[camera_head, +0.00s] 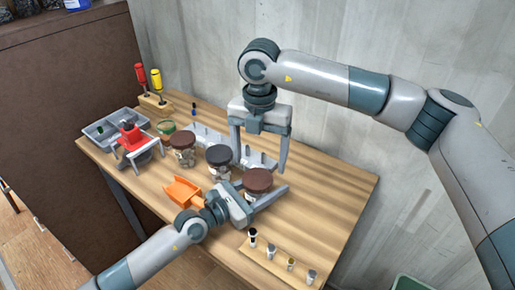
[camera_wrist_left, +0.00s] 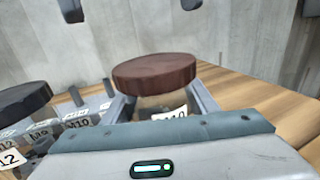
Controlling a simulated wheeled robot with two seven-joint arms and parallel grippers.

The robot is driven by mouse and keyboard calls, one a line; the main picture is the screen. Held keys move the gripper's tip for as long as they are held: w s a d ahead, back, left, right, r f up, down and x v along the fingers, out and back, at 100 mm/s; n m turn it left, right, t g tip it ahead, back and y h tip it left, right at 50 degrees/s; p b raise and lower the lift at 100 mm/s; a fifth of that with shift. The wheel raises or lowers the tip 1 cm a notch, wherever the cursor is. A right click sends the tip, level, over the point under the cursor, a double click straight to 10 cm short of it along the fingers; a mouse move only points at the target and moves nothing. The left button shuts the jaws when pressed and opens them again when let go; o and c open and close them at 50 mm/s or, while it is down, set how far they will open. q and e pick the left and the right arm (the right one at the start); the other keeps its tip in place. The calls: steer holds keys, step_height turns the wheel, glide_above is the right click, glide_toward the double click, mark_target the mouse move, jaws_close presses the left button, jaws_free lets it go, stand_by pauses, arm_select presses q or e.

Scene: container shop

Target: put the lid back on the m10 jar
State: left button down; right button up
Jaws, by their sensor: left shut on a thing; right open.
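The jar in my left gripper (camera_head: 262,198) has a wide brown lid (camera_head: 257,179) on top. In the left wrist view the lid (camera_wrist_left: 155,73) looks level on the jar; whether it is tightened I cannot tell. The jar's white label (camera_wrist_left: 170,114) is partly covered and seems to end in "10". My left fingers are shut around the jar body below the lid. My right gripper (camera_head: 260,167) is open and empty, pointing down above the lid. Its dark fingertips show at the top of the left wrist view (camera_wrist_left: 130,7), apart from the lid.
A black-lidded jar (camera_head: 219,155) and another brown-lidded jar (camera_head: 182,141) stand to the left. Grey bins (camera_head: 206,135) lie behind, an orange scoop-like tray (camera_head: 183,191) in front. A wooden strip (camera_head: 272,263) with small parts is near the front edge. The table's right side is clear.

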steer(key=n, duration=0.4)
steer(key=shift+r+n, duration=0.15)
steer(key=shift+n, duration=0.15)
steer(key=n, duration=0.4)
steer(key=shift+r, duration=0.15)
steer(key=n, duration=0.4)
steer(key=shift+a+r+n, duration=0.1)
steer(key=shift+r+n, duration=0.05)
steer(key=shift+n, duration=0.15)
steer(key=n, duration=0.5)
steer(key=shift+r+n, duration=0.15)
steer(key=shift+n, duration=0.15)
steer(key=n, duration=0.4)
steer(key=shift+r, duration=0.15)
steer(key=n, duration=0.4)
steer(key=shift+r+n, duration=0.15)
steer(key=shift+n, duration=0.15)
steer(key=n, duration=0.4)
steer(key=shift+a+r, duration=0.1)
steer(key=shift+r, duration=0.05)
steer(key=n, duration=0.5)
steer(key=shift+r+n, duration=0.15)
steer(key=shift+n, duration=0.25)
